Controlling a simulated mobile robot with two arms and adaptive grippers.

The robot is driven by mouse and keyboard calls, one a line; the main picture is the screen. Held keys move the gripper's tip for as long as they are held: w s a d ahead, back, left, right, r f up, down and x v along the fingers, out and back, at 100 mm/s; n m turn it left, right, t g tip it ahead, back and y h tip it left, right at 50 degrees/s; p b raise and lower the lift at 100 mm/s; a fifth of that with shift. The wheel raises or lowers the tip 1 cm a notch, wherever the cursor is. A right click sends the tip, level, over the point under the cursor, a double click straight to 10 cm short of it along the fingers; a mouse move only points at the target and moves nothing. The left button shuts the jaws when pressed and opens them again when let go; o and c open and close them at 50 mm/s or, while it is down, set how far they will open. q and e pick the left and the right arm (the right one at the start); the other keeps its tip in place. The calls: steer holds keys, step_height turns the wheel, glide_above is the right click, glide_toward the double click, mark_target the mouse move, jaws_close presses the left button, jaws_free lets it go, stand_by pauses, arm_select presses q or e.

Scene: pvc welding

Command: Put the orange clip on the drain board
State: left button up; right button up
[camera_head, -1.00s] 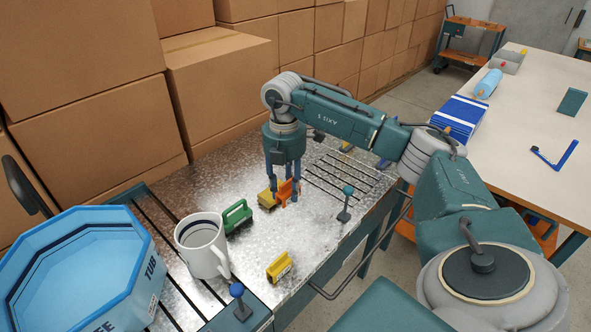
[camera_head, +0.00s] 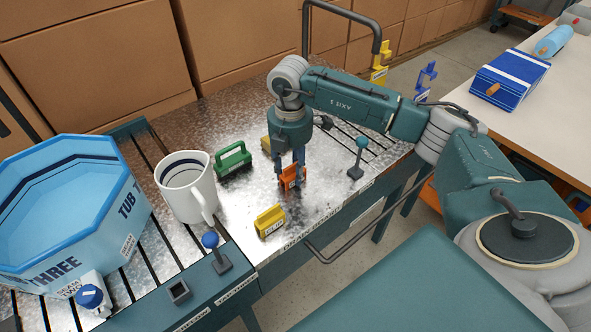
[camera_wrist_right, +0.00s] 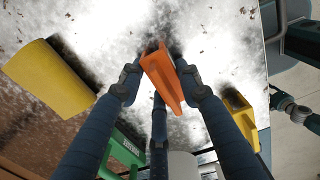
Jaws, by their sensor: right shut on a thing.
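The orange clip (camera_head: 289,178) is between the fingers of my right gripper (camera_head: 293,170), over the steel tabletop right of the green clip. It also shows in the right wrist view (camera_wrist_right: 163,78), where the fingers close around it. My right gripper is shut on it and points down. Whether the clip touches the steel or hangs just above it, I cannot tell. A slotted drain section (camera_head: 378,148) lies to the right of the gripper, partly behind my arm. Another slotted section (camera_head: 142,238) lies on the left. My left gripper is not in view.
A green clip (camera_head: 233,160), a yellow clip (camera_head: 270,220) and a yellow piece (camera_head: 266,146) stand near the gripper. A white mug (camera_head: 187,190) and blue tub (camera_head: 60,205) stand left. A teal-knobbed lever (camera_head: 358,160) rises at the right slots. Cardboard boxes (camera_head: 240,40) wall the back.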

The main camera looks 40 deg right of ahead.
steer(key=shift+s+a, duration=0.1)
steer(key=shift+a, duration=0.3)
steer(key=shift+f, duration=0.1)
steer(key=o, duration=1.1)
steer(key=shift+o, duration=0.3)
steer(key=shift+d, duration=0.15)
arm_select(q)
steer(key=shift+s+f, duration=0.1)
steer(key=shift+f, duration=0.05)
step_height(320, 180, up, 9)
steer(key=p, duration=0.9)
arm_select(e)
step_height(320, 180, up, 12)
steer(key=shift+r, duration=0.25)
